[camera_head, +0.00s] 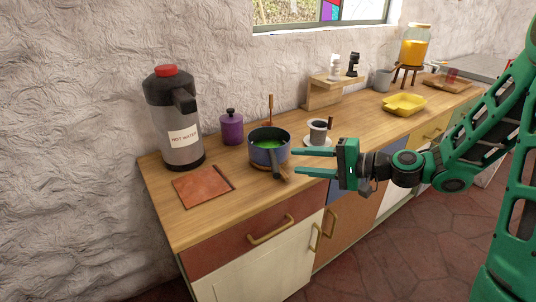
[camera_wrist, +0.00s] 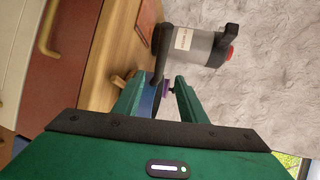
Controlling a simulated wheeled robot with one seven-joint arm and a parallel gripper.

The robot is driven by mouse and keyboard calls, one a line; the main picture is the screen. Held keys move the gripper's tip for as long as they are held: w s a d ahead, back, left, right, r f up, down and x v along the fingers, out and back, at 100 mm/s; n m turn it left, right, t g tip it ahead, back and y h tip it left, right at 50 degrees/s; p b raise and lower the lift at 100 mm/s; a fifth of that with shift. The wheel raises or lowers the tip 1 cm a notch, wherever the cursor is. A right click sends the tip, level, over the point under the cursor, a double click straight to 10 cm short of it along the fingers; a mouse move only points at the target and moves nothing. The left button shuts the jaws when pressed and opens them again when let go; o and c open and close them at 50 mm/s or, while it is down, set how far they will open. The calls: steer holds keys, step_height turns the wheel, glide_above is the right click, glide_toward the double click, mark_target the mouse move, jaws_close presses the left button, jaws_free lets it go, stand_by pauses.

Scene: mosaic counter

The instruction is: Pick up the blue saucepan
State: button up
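The blue saucepan (camera_head: 269,153) stands on the wooden counter, with green contents inside and a dark handle (camera_head: 276,170) pointing toward the counter's front edge. My gripper (camera_head: 294,161) is open and empty, with its fingertips just right of the saucepan at about rim height in the head view. I cannot tell whether a fingertip touches the pan or handle. In the wrist view a sliver of the blue saucepan (camera_wrist: 147,101) shows between the open fingers (camera_wrist: 165,82). Most of it is hidden there by my gripper.
A hot water dispenser (camera_head: 175,120) and a purple canister (camera_head: 231,129) stand left of the pan. A grey mug (camera_head: 317,132) on a saucer stands close to its right. A brown board (camera_head: 202,186) lies at front left. A yellow dish (camera_head: 404,104) sits farther right.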

mark_target(273, 158)
steer(key=x, duration=1)
jaws_close()
steer(key=shift+d, duration=0.1)
steer(key=shift+f, duration=0.1)
stand_by(1.1)
